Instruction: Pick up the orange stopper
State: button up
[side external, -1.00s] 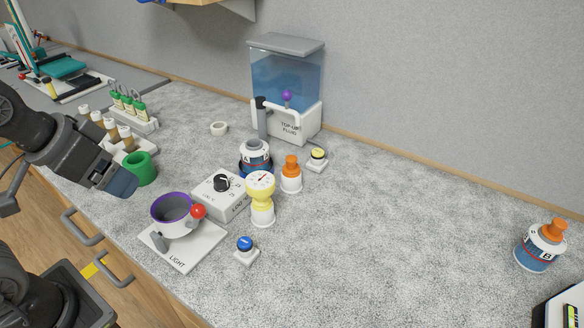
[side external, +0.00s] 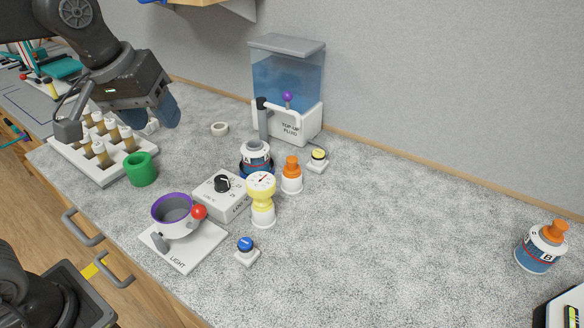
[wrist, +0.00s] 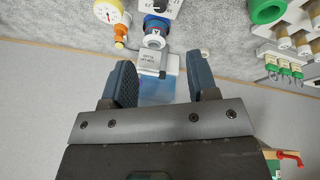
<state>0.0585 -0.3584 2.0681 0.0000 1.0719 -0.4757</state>
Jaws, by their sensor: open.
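One orange stopper (side external: 291,165) stands upright in a white holder (side external: 291,184) just right of the bottle marked A (side external: 256,156). It shows small in the wrist view (wrist: 120,30), beside the yellow gauge (wrist: 107,11). A second orange-topped piece (side external: 554,230) sits on the bottle marked B (side external: 537,253) at the far right of the counter. My gripper (side external: 166,110) is raised at the upper left, over the vial rack side and apart from both orange pieces. Its jaws are open and empty, and the wrist view shows both fingers apart (wrist: 160,80).
A blue fluid tank (side external: 287,82) stands by the back wall. The dial box (side external: 218,196), light stand (side external: 187,247), blue button (side external: 245,245) and yellow button (side external: 318,156) crowd the middle. A vial rack (side external: 95,155) and green ring (side external: 141,169) are left. The counter right of centre is clear.

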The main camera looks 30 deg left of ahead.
jog(key=w+d+n+g, duration=0.1)
jog(key=w+d+n, duration=0.15)
jog(key=w, duration=0.35)
jog(key=w+d+n+g, duration=0.1)
jog(key=w+d+n, duration=0.1)
jog(key=w+n, duration=0.35)
jog(key=n+g, duration=0.2)
jog(key=n, duration=0.3)
send_over(292, 159)
notch_tip(292, 159, down, 6)
jog(key=f, duration=0.8)
jog(key=shift+w+d+f, duration=0.1)
jog(key=shift+d+f, duration=0.15)
jog(key=shift+f, duration=0.05)
jog(key=shift+a+f, duration=0.15)
jog(key=shift+f, duration=1.2)
jog(key=shift+a+f, duration=0.1)
jog(key=shift+f, duration=1.2)
jog(key=shift+c, duration=0.3)
jog(key=c, duration=0.9)
jog(key=shift+r, duration=0.15)
jog(key=shift+c, duration=0.2)
